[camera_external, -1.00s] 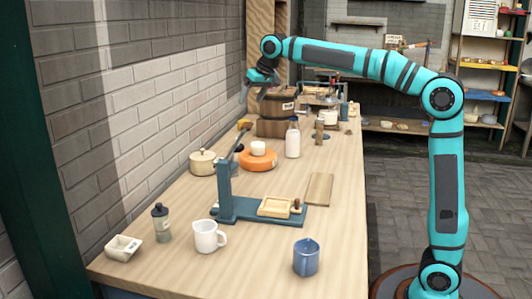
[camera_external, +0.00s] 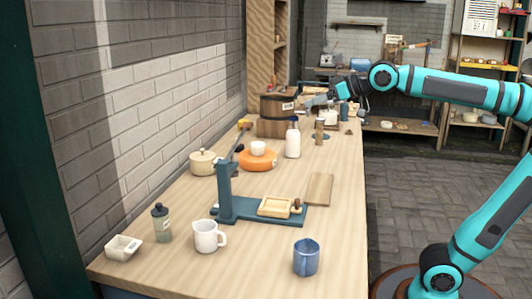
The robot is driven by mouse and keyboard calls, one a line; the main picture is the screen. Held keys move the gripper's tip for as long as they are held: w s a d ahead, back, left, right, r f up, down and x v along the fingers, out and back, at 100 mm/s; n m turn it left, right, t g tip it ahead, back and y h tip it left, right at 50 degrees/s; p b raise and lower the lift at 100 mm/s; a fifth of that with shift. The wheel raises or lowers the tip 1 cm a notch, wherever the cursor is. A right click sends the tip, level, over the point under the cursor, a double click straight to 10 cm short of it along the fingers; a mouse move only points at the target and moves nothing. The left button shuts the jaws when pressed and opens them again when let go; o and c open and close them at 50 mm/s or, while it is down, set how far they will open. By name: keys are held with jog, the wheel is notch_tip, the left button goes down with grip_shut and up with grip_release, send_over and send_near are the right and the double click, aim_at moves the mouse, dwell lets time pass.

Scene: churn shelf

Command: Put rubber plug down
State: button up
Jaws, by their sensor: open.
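My gripper (camera_external: 316,99) is at the far part of the bench, just right of the wooden churn (camera_external: 272,128) and over the small items behind it. It is small and partly blends with the things around it; I see nothing held in it. I cannot make out the rubber plug for certain. A small dark cone-shaped thing (camera_external: 349,132) stands on the bench near its right edge, below and right of my gripper.
On the wooden bench (camera_external: 200,275) stand a white bottle (camera_external: 293,142), a brown shaker (camera_external: 319,131), a teal press (camera_external: 226,195), a cream pot (camera_external: 203,162), a white mug (camera_external: 207,237) and a blue mug (camera_external: 306,258). The right front strip is clear.

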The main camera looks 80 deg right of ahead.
jog(key=s+a+f+n+t, duration=0.1)
jog(key=s+a+f+t, duration=0.1)
jog(key=s, duration=0.5)
jog(key=s+a+f+n+t+y, duration=0.1)
jog(key=s+f, duration=0.3)
jog(key=s, duration=0.4)
jog(key=shift+s+a+t, duration=0.3)
jog(key=shift+a+t, duration=0.4)
jog(key=shift+a, duration=0.2)
